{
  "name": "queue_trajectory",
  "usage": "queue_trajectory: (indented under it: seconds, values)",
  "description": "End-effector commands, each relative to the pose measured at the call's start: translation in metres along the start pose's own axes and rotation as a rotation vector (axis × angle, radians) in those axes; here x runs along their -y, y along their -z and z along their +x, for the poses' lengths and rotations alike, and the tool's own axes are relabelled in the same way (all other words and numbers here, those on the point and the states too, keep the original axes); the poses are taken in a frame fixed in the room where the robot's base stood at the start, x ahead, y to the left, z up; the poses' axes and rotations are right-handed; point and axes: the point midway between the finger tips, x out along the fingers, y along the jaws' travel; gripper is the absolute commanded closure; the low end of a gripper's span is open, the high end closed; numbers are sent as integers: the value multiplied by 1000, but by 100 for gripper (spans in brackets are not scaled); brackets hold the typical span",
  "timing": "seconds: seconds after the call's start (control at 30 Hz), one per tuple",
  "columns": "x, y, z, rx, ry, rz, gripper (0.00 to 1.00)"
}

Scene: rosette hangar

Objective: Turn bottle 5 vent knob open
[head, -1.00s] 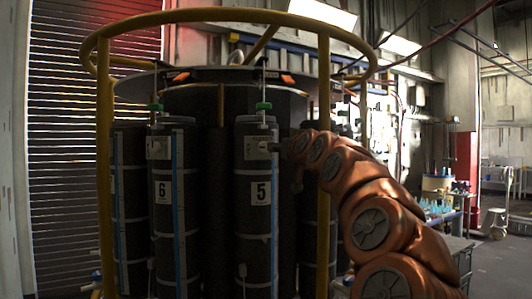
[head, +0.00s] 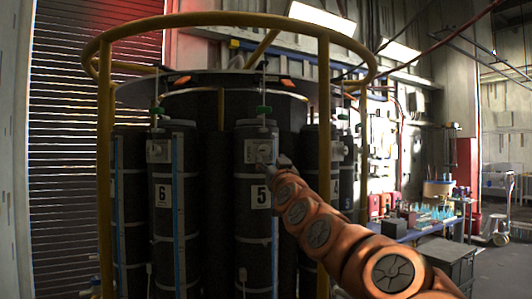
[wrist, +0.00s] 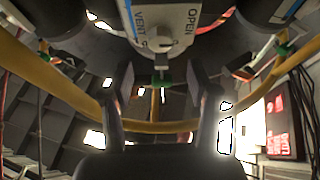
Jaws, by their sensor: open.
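Bottle 5 (head: 257,220) is a dark upright cylinder with a white "5" label, inside the yellow-railed rosette. Its pale vent panel (head: 250,150) is near the top. My gripper (head: 270,168) is in front of the panel's lower right, partly covering it. In the wrist view, the panel reads VENT and OPEN, and the pale vent knob (wrist: 159,43) is on it near the top centre. My open gripper (wrist: 163,76) has a finger on each side, below the knob in the picture, with nothing held. The knob's exact setting is hard to read.
Bottle 6 (head: 162,215) stands to the left with a blue strip beside it. A yellow rail (head: 324,120) rises just right of bottle 5, close to my arm. A green fitting (head: 264,110) sits above bottle 5. A cluttered bench (head: 420,232) is at the right.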

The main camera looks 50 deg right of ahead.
Motion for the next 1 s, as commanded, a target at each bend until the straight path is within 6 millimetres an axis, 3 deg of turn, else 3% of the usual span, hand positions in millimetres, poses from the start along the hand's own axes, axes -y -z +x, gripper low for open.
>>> queue_trajectory:
  seconds: [0.5, 1.0]
  values:
    - [1, 2, 54, 0, 2, 2, 40]
    - [0, 0, 67, 0, -1, 0, 40]
